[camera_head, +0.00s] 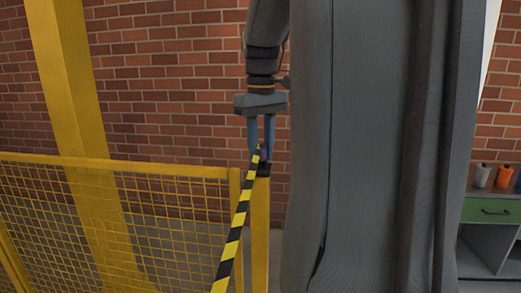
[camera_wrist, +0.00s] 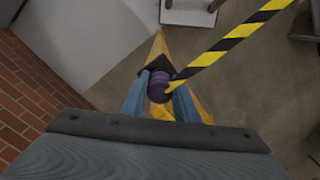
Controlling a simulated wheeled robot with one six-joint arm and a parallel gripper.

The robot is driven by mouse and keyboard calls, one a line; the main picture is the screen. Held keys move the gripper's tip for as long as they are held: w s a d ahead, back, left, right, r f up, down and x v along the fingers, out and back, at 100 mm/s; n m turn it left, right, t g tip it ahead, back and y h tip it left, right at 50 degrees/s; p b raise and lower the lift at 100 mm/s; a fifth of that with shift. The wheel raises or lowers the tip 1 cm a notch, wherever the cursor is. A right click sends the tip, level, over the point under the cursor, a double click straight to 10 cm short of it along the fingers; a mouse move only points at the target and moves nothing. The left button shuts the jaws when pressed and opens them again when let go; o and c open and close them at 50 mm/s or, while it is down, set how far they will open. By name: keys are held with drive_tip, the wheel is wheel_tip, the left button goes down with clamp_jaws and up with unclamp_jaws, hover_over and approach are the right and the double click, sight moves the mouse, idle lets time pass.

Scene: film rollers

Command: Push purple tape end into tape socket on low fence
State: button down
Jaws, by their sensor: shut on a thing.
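My gripper (camera_head: 261,150) points down at the top of a yellow fence post (camera_head: 260,230). Its two blue fingers are shut on the purple tape end (camera_wrist: 158,86), which sits between them in the wrist view. A yellow and black striped tape (camera_head: 234,235) runs from the purple end down toward the front in the head view. The dark socket (camera_head: 264,170) is on top of the post, right below the fingertips; a dark piece also shows beside the purple end in the wrist view (camera_wrist: 159,63). I cannot tell whether the purple end is inside it.
The low yellow mesh fence (camera_head: 120,165) stretches left from the post. A thick yellow column (camera_head: 70,100) stands at left. A brick wall (camera_head: 170,85) is behind. A cabinet with a green drawer (camera_head: 490,211) stands at right, with spools on top (camera_head: 503,176).

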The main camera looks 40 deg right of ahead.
drive_tip(key=shift+s+f, duration=0.1)
drive_tip(key=shift+f, duration=0.35)
